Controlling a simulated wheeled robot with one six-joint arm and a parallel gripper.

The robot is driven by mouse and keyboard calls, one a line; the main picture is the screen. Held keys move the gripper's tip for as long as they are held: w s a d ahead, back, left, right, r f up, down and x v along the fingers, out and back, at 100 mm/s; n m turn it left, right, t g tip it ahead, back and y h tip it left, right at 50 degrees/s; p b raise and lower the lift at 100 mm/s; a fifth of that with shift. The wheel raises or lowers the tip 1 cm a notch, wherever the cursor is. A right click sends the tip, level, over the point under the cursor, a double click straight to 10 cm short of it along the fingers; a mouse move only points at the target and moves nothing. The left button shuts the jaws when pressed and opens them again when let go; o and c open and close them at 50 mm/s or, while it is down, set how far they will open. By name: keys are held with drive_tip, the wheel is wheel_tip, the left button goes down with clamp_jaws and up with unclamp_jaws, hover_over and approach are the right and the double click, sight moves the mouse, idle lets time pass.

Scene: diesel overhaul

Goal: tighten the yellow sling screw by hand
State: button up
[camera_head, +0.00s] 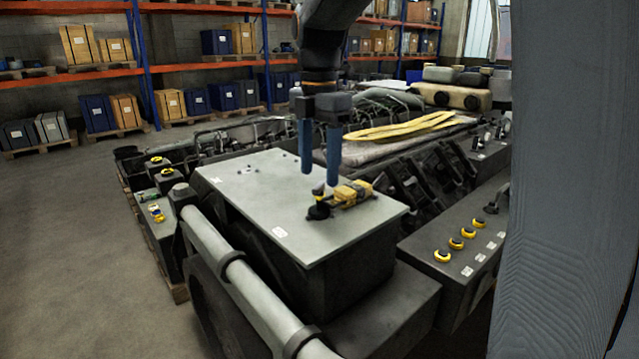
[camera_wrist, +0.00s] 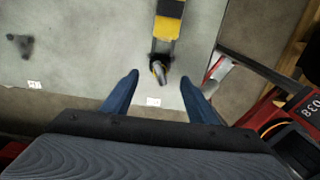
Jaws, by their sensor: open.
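A yellow and black fitting (camera_head: 352,192) lies on the grey flat top. In the wrist view the yellow fitting (camera_wrist: 167,26) runs down from the top edge. Its near end carries a dark and yellow-ringed knob with a pale metal tip (camera_wrist: 159,71), which may be the sling screw. My gripper (camera_head: 319,178) points down above the fitting's near end, with two blue fingers apart. In the wrist view my gripper (camera_wrist: 158,76) is open, and the metal tip appears between the fingertips with nothing gripped. The height gap is hard to judge.
The grey top plate (camera_head: 255,190) is mostly clear. A pale pipe (camera_head: 240,275) runs along its near left side. Yellow straps (camera_head: 410,127) lie on the machinery behind. A control box with yellow buttons (camera_head: 462,243) stands right. A red object (camera_wrist: 285,125) is right in the wrist view.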

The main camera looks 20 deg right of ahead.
sight(319, 185)
drive_tip(key=n+p, duration=0.2)
drive_tip(key=n, duration=0.3)
drive_tip(key=shift+f+b, duration=0.95)
drive_tip(key=shift+f, duration=1.65)
clamp_jaws()
drive_tip(key=shift+p, duration=0.3)
